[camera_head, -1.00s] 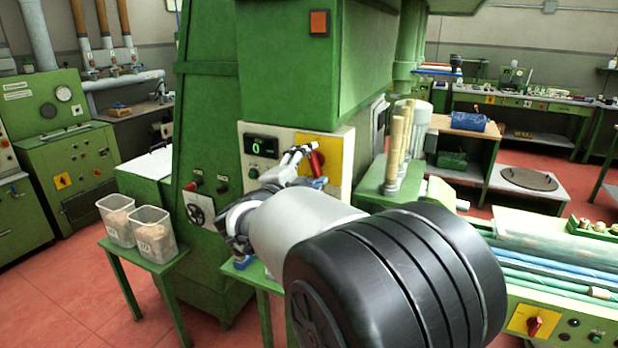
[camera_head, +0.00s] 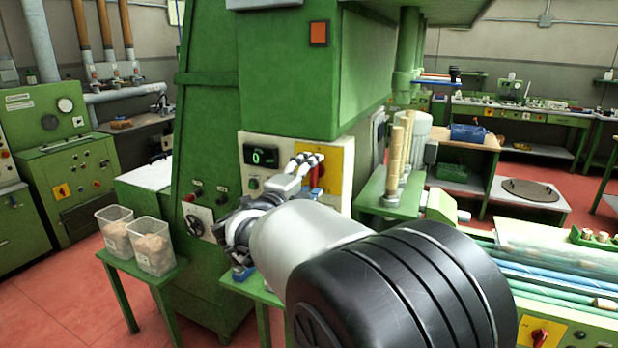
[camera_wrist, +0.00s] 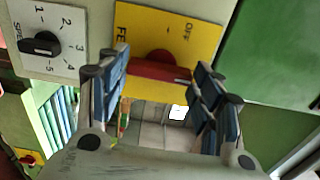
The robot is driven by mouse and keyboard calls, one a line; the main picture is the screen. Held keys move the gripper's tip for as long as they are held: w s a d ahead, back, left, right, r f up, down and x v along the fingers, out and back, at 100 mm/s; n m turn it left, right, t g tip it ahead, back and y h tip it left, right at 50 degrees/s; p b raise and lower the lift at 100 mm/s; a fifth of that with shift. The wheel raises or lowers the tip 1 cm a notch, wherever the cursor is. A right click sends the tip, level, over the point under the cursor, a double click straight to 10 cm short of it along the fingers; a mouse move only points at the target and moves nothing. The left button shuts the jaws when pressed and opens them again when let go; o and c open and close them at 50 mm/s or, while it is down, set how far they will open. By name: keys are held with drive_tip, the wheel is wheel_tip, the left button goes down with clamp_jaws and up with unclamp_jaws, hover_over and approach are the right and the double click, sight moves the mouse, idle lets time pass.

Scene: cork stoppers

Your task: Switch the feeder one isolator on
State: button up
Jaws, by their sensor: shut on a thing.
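The yellow isolator plate (camera_head: 343,160) is on the green machine's panel, beside a display reading 0. In the wrist view the plate (camera_wrist: 185,35) shows "OFF" and a cut-off word beginning "FE". Its red rotary handle (camera_wrist: 160,70) lies across the picture between my fingertips. In the head view my gripper (camera_head: 306,172) covers most of the handle, and only a red bit shows. My gripper (camera_wrist: 162,85) is shut on the red handle, with blue-padded fingers at its two ends. Part of the label is hidden.
A black speed knob (camera_wrist: 40,45) with a numbered scale is beside the plate. Wooden rods (camera_head: 400,155) stand right of the panel. Tubs (camera_head: 152,243) stand on a small green table at left. Another red switch (camera_head: 539,337) is at the lower right.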

drive_tip(key=o, duration=1.1)
drive_tip(key=shift+c, duration=0.2)
drive_tip(key=v, duration=1.2)
